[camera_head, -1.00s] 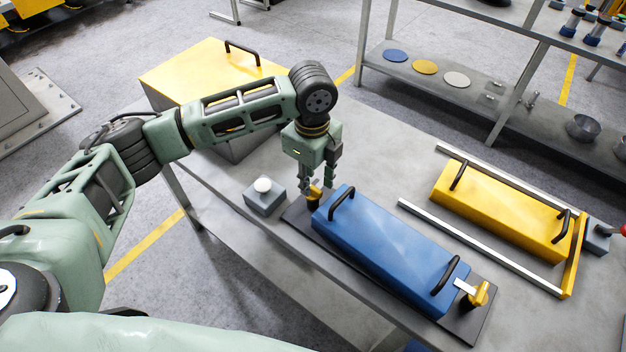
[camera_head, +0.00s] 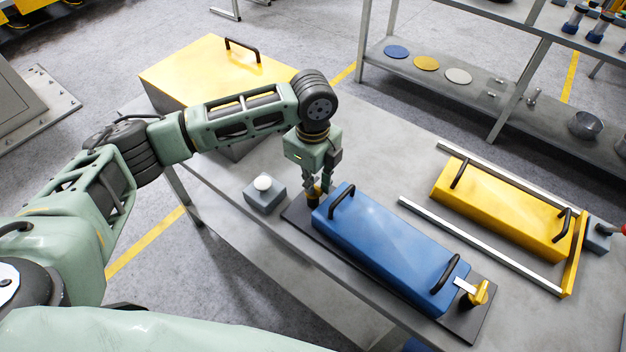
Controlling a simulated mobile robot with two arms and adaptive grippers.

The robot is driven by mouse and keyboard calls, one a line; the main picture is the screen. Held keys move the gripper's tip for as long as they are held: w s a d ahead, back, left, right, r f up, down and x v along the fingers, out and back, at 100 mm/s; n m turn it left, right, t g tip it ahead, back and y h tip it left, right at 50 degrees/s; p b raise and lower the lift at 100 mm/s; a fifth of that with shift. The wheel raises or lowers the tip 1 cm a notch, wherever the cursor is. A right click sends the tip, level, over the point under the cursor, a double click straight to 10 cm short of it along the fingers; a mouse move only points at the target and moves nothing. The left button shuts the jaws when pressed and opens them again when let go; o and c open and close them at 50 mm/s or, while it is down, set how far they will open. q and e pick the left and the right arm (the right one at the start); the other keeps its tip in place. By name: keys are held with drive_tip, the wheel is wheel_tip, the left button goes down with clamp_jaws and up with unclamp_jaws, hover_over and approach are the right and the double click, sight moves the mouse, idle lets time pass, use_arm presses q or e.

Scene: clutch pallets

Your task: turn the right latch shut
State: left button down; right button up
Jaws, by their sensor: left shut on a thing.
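The blue pallet (camera_head: 392,245) with two black handles lies on a dark base plate (camera_head: 296,213) on the grey table. The right latch (camera_head: 478,293) is yellow and stands at the pallet's right end, beside a pale metal tab (camera_head: 464,286). Another yellow latch (camera_head: 313,194) is at the left end, mostly hidden by my fingers. My left gripper (camera_head: 318,190) points down there and is shut on that latch. My right gripper is not in view.
A yellow pallet (camera_head: 500,208) lies between two metal rails (camera_head: 478,245) at the right. A grey box with a white button (camera_head: 264,193) stands left of the base plate. A large yellow-topped box (camera_head: 205,75) is at the back left. A shelf (camera_head: 470,90) stands behind the table.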

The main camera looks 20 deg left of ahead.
use_arm(q)
drive_tip(key=shift+r+m+p, duration=0.1)
drive_tip(key=shift+m+p, duration=0.2)
drive_tip(key=shift+p, duration=0.1)
drive_tip(key=m+p, duration=0.2)
drive_tip(key=shift+r+m+p, duration=0.1)
drive_tip(key=shift+m+p, duration=0.2)
drive_tip(key=shift+p, duration=0.05)
drive_tip(key=m+p, duration=0.2)
drive_tip(key=m, duration=0.1)
drive_tip(key=shift+d+m, duration=0.1)
drive_tip(key=shift+m, duration=0.2)
drive_tip(key=m+p, duration=0.1)
drive_tip(key=m, duration=0.1)
drive_tip(key=shift+m, duration=0.4)
drive_tip(key=m+p, duration=0.1)
drive_tip(key=m, duration=0.1)
drive_tip(key=shift+m, duration=0.4)
drive_tip(key=m, duration=0.5)
drive_tip(key=shift+f+p, duration=0.2)
drive_tip(key=shift+p, duration=0.1)
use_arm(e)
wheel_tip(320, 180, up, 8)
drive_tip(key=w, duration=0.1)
use_arm(q)
drive_tip(key=shift+m, duration=0.4)
